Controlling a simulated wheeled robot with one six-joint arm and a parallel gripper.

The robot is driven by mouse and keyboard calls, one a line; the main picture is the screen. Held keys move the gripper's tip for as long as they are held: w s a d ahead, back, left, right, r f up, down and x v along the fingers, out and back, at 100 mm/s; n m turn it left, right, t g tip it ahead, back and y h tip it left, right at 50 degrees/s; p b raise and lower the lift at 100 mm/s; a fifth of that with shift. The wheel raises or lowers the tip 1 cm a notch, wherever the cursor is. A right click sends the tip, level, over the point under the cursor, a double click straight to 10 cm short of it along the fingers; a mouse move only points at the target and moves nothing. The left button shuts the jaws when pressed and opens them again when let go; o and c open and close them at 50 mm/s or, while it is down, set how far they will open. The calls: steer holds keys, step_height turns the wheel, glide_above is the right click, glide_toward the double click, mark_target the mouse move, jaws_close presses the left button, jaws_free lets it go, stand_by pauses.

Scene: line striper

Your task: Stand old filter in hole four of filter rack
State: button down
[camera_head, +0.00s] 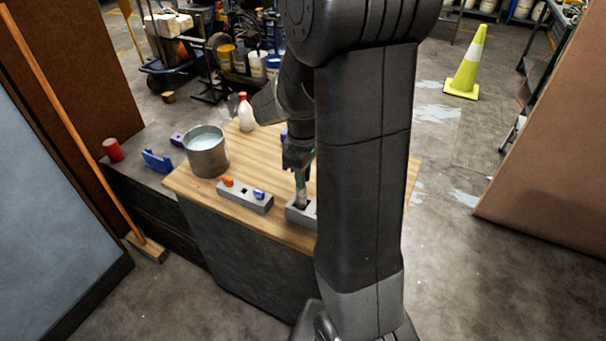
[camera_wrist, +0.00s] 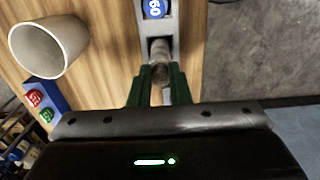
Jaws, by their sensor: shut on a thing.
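The old filter, a dull grey-brown cylinder (camera_wrist: 159,52), is held upright between the green fingers of my gripper (camera_wrist: 158,88). In the head view the filter (camera_head: 301,192) stands below my gripper (camera_head: 300,168), at a dark hole in a grey block. This block, apparently the filter rack (camera_head: 292,213), is partly hidden behind my arm. In the wrist view the rack (camera_wrist: 172,20) also holds a blue round piece marked 60 (camera_wrist: 154,8). The filter's lower end meets the rack; how deep it sits, I cannot tell. The hole numbers are not readable.
A second grey block (camera_head: 232,198) with orange and blue pieces stands left of the rack. A metal pot (camera_head: 207,158) and a white bottle (camera_head: 246,113) stand behind on the wooden top (camera_head: 277,234). The wrist view shows a blue block with red and green pieces (camera_wrist: 55,91).

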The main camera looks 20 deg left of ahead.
steer(key=shift+f+b, duration=1.25)
steer(key=shift+f, duration=0.5)
steer(key=c, duration=0.9)
jaws_free()
steer(key=shift+c, duration=0.2)
steer(key=shift+r, duration=0.15)
steer(key=shift+r+p, duration=2.85)
steer(key=shift+r, duration=0.6)
steer(key=shift+f, duration=0.1)
step_height(320, 180, down, 7)
steer(key=b, duration=0.5)
steer(key=shift+b, duration=0.3)
